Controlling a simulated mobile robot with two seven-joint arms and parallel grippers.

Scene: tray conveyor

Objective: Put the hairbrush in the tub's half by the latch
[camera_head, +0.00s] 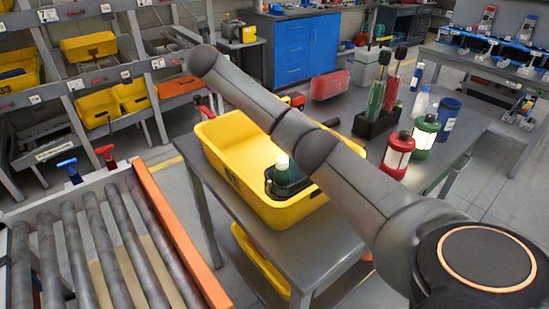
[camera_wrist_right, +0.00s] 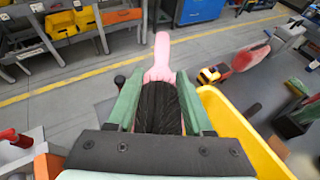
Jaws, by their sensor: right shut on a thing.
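My right gripper (camera_wrist_right: 158,100) shows green fingers in the right wrist view. It is shut on the hairbrush, which has a pink handle (camera_wrist_right: 162,52) pointing away and a dark head (camera_wrist_right: 158,108) between the fingers. The yellow tub (camera_head: 215,150) stands on a grey table in the head view; its wall (camera_wrist_right: 243,130) runs just right of the gripper in the wrist view. A dark green item with a pale cap (camera_head: 282,162) is in the tub's near part. My right arm crosses over the tub and hides part of it. I cannot make out the gripper or latch clearly in the head view.
A roller conveyor with an orange rail (camera_head: 178,232) lies at left. Right of the tub stand red (camera_head: 397,155) and green (camera_head: 422,138) canisters, bottles and a black holder (camera_head: 376,126). Shelves with yellow bins (camera_head: 88,47) are at the back left.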

